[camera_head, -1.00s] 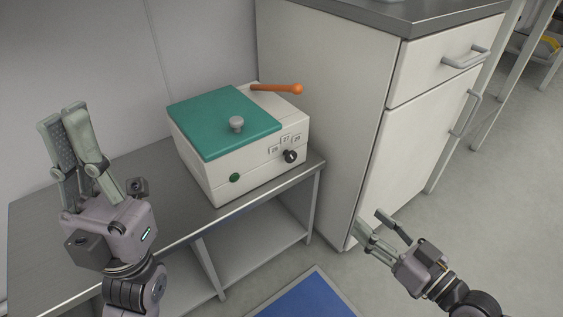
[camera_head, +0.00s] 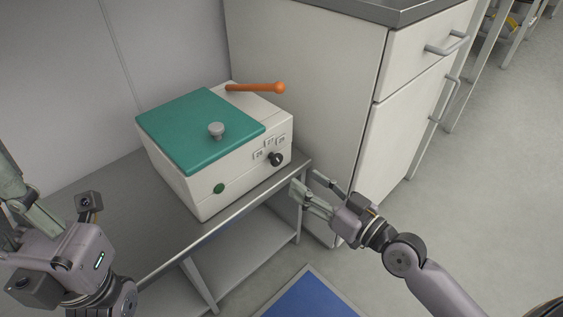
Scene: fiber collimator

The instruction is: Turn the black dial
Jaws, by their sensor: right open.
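The black dial (camera_head: 276,159) sits at the right end of the front face of a white box-shaped device (camera_head: 180,190) with a teal lid (camera_head: 200,128).
The device stands on a grey metal table (camera_head: 120,205). A white cabinet (camera_head: 310,80) stands close on the right. A blue mat (camera_head: 312,298) lies on the floor.

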